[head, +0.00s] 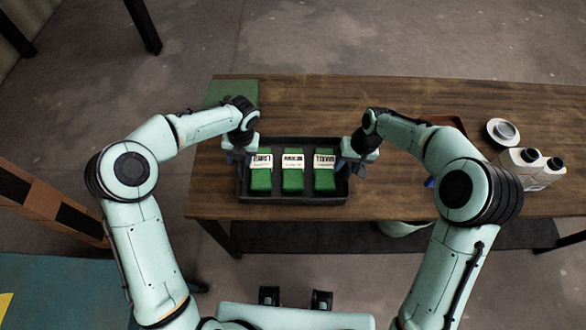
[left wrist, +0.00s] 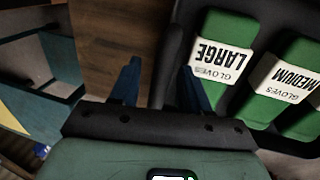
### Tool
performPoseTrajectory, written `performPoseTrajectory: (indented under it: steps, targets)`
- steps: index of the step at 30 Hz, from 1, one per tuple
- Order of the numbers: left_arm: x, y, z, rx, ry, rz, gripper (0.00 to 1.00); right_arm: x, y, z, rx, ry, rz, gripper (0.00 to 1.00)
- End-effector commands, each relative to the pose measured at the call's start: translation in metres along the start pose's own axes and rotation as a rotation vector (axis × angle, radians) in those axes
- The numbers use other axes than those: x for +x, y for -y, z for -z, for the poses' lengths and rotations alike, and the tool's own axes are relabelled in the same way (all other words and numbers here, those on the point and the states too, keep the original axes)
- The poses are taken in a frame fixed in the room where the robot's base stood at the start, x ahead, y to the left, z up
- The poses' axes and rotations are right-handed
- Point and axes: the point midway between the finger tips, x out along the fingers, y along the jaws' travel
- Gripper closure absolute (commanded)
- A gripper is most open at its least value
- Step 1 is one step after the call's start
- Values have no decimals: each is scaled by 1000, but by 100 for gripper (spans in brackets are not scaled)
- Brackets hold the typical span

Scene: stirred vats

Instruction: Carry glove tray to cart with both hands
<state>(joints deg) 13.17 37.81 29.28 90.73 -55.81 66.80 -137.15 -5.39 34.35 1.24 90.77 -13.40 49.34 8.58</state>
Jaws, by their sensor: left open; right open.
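The glove tray (head: 292,199) is dark and stands on the wooden table near its front edge. It holds three green glove boxes with white labels in a row: left (head: 261,178), middle (head: 292,179) and right (head: 324,180). In the left wrist view two labels read LARGE (left wrist: 222,60) and MEDIUM (left wrist: 290,78). My left gripper (head: 238,156) is at the tray's left end; the left wrist view shows its fingers (left wrist: 160,85) open, one on each side of the tray's wall (left wrist: 172,55). My right gripper (head: 356,166) is open at the tray's right end; its exact contact is unclear.
The wooden table (head: 330,100) is bare behind the tray. A green mat (head: 232,92) lies at its back left. White bottles (head: 528,165), a round white lidded thing (head: 503,131) and a brown tray (head: 445,121) are at the right. A blue-green surface (head: 60,290) is at the lower left.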

Motion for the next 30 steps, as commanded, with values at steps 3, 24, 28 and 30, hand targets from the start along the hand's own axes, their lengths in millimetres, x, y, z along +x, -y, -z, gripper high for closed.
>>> performPoseTrajectory:
  steps: [3, 24, 28, 30]
  targets:
    - [0, 0, 0, 0, 0, 0, 54, 0, 0, 0, 0, 0, 0, 55]
    - [-12, -2, -4, -2, 8, 0, 100, -12, 2, 5, -2, -9, 0, 100]
    - [-29, -5, -12, -4, 19, 1, 100, -29, 5, 12, -4, -20, -1, 100]
    - [-41, -7, -18, -6, 28, 2, 100, -41, 7, 18, -6, -29, -2, 100]
